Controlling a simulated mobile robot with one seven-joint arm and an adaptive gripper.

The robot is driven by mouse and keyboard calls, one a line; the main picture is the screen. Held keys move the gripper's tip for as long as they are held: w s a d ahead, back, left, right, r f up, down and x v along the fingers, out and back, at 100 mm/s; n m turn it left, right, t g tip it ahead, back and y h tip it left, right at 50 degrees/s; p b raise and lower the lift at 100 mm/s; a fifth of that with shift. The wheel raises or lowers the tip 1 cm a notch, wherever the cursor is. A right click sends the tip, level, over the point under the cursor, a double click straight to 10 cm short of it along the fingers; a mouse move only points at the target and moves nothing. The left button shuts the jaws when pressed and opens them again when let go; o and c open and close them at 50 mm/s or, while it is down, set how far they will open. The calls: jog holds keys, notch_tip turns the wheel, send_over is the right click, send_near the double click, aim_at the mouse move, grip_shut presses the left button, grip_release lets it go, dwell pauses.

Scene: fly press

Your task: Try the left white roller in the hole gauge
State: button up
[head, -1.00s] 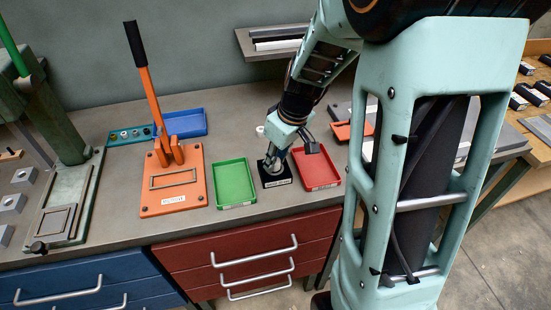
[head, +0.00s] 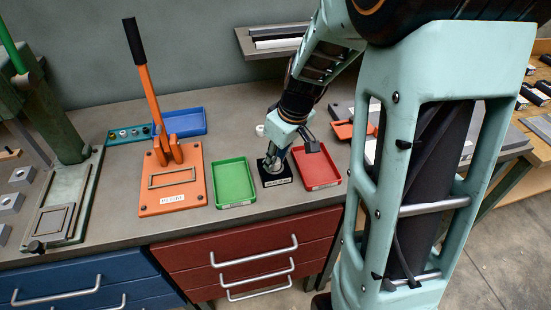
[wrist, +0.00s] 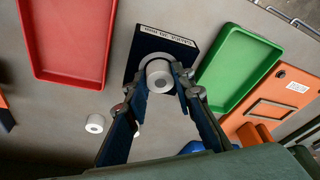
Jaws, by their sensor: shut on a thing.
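The hole gauge is a black block with a white label, on the bench between the green and red trays; it shows in the head view (head: 275,180) and the wrist view (wrist: 148,42). My gripper (head: 271,160) is down at the gauge. In the wrist view my gripper (wrist: 168,84) is shut on a white roller (wrist: 159,77), its end face towards the camera. The roller is over the gauge's round opening; how far it sits in it I cannot tell. A second white roller (wrist: 95,124) stands on the bench; another pale piece is mostly hidden behind a finger.
The green tray (head: 217,198) and red tray (head: 335,183) flank the gauge closely. An orange lever press (head: 194,190) and a blue tray (head: 204,130) are to the left. The green fly press (head: 75,150) stands farther left.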

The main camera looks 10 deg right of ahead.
dwell(0.3)
jog(key=o, duration=0.9)
jog(key=shift+o, duration=0.2)
jog(key=v, duration=1.2)
